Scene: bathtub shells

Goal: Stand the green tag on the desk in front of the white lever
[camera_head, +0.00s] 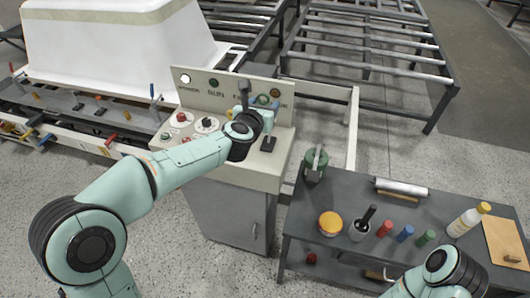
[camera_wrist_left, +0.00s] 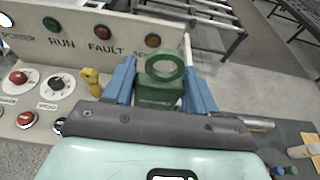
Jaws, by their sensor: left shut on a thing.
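My left gripper (camera_head: 256,104) is over the control desk (camera_head: 228,167), close to its upright panel. In the left wrist view its blue fingers (camera_wrist_left: 160,88) are shut on the green tag (camera_wrist_left: 158,96), a block with a ring on top. The ring stands up in front of the panel. The gripper body hides the tag's lower edge, so I cannot tell whether it touches the desk. I cannot pick out the white lever for sure. A yellow lever (camera_wrist_left: 92,82) stands left of the fingers. My right gripper is out of view; only part of that arm shows.
The desk has red and black knobs (camera_head: 207,124) on its left. A dark workbench (camera_head: 340,194) to the right holds a yellow-lidded tub (camera_head: 330,223), a white bottle (camera_head: 467,221) and small coloured items. A white tub shell (camera_head: 120,45) stands at the back left.

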